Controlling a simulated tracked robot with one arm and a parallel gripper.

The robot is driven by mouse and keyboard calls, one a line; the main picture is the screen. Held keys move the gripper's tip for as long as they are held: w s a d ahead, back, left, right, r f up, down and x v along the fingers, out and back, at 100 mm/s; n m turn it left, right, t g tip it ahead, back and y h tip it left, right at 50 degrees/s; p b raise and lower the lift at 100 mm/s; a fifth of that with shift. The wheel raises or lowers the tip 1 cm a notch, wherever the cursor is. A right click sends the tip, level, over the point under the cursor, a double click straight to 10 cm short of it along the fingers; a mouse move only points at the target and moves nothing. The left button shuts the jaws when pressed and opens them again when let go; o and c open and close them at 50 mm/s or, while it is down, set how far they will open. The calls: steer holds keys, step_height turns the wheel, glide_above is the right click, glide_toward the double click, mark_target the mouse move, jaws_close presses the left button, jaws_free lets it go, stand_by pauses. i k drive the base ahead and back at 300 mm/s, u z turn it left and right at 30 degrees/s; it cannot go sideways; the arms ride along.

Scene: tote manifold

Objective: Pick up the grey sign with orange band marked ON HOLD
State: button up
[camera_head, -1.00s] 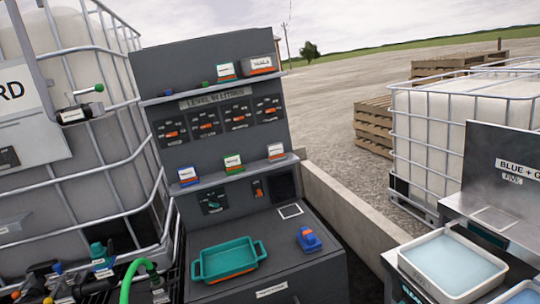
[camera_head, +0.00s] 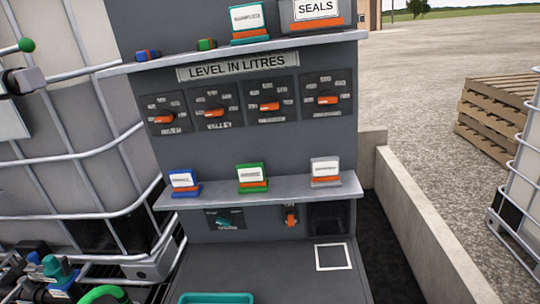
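A small grey sign with a white label and an orange band (camera_head: 325,172) stands upright at the right end of the lower shelf. Its lettering is too small to read. To its left on the same shelf stand a green sign with an orange band (camera_head: 252,178) and a blue sign with an orange band (camera_head: 184,183). My gripper is not in view.
The upper shelf (camera_head: 180,61) holds a teal sign (camera_head: 249,21), a grey box marked SEALS (camera_head: 317,15) and two small blocks. Between the shelves is a LEVEL IN LITRES panel with dials (camera_head: 269,100). A teal tray (camera_head: 216,298) shows below; a low wall (camera_head: 410,215) runs right.

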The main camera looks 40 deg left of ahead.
mark_target(325, 170)
steer(key=u, duration=0.3)
steer(key=i, duration=1)
steer(key=u, duration=0.4)
